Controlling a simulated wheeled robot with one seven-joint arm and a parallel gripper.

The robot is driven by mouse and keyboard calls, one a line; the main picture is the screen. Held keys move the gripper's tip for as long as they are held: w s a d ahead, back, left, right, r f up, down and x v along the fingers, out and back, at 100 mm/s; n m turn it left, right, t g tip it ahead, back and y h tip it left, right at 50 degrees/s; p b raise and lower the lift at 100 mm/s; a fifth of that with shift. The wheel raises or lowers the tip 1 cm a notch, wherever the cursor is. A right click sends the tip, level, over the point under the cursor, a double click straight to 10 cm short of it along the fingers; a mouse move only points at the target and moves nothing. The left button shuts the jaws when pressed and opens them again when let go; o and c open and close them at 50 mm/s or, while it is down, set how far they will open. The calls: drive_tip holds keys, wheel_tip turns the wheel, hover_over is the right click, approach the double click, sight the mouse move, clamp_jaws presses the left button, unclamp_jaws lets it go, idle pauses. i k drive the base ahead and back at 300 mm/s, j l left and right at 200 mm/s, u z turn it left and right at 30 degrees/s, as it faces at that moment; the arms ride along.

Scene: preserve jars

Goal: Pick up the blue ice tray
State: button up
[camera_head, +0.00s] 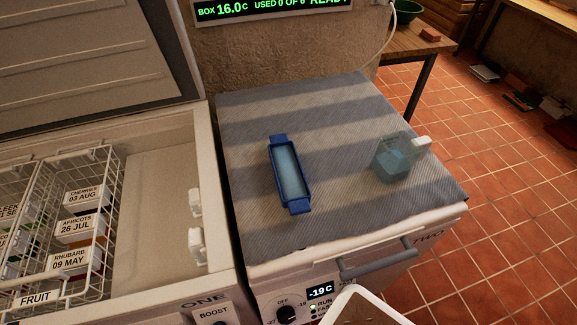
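The blue ice tray (275,171) lies on the grey ribbed mat on top of the white appliance at centre. It is a long narrow tray with a raised rim and a tab at each end, and its inside is pale blue. It lies slightly slanted, with nothing touching it but the mat. My gripper's fingers cannot be made out in this view.
A clear jug (393,160) with bluish contents and a white handle stands right of the tray on the mat (330,225). An open chest freezer (160,205) with wire baskets (112,218) of labelled boxes is at left. A grey handle (378,262) crosses the appliance's front.

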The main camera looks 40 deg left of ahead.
sight(295, 194)
drive_tip(key=u, duration=1.6)
drive_tip(key=i+j+z, duration=0.1)
drive_tip(key=j, duration=0.15)
